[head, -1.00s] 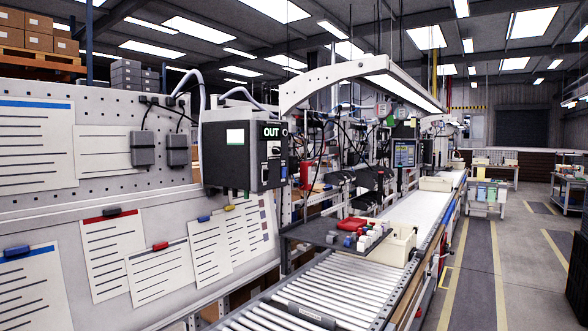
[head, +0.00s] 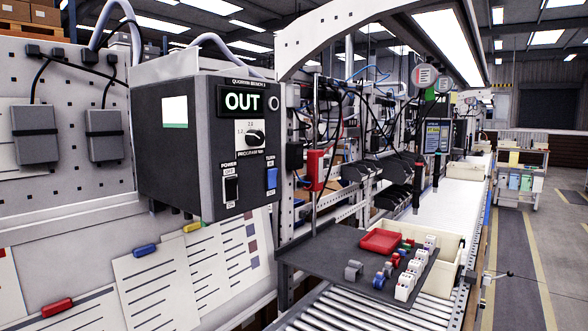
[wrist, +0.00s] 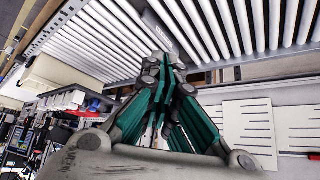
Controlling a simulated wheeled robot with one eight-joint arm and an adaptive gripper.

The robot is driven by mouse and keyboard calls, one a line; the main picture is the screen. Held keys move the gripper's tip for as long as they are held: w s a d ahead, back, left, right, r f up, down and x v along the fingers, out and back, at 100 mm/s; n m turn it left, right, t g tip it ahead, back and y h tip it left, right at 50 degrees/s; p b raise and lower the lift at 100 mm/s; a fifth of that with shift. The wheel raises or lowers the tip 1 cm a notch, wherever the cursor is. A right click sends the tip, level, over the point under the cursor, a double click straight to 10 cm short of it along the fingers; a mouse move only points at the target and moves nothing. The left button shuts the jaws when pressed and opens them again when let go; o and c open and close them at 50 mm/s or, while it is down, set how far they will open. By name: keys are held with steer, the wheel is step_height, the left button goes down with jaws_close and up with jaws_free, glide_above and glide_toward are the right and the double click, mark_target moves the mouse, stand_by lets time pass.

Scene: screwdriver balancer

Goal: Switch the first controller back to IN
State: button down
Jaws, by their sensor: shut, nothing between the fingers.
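The first controller (head: 205,150) is a dark grey box mounted on the left of the line in the head view. Its display (head: 242,102) reads OUT in light letters. Below it are a round black knob (head: 256,138), a black power rocker (head: 231,188) and a blue rocker (head: 271,178) with small lettering above and below. My gripper (wrist: 172,70) shows only in the wrist view. Its green-sided fingers are together, empty, over the roller conveyor in that picture. The controller cannot be made out in the wrist view.
A dark shelf (head: 335,262) below and right of the controller holds a red tray (head: 381,241) and several small parts. A cream bin (head: 440,275) stands beside it. The roller conveyor (head: 330,314) runs underneath. Open floor (head: 530,260) lies at the right.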

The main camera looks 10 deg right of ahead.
steer(key=shift+w+d, duration=0.1)
steer(key=shift+w, duration=0.35)
steer(key=shift+s, duration=0.1)
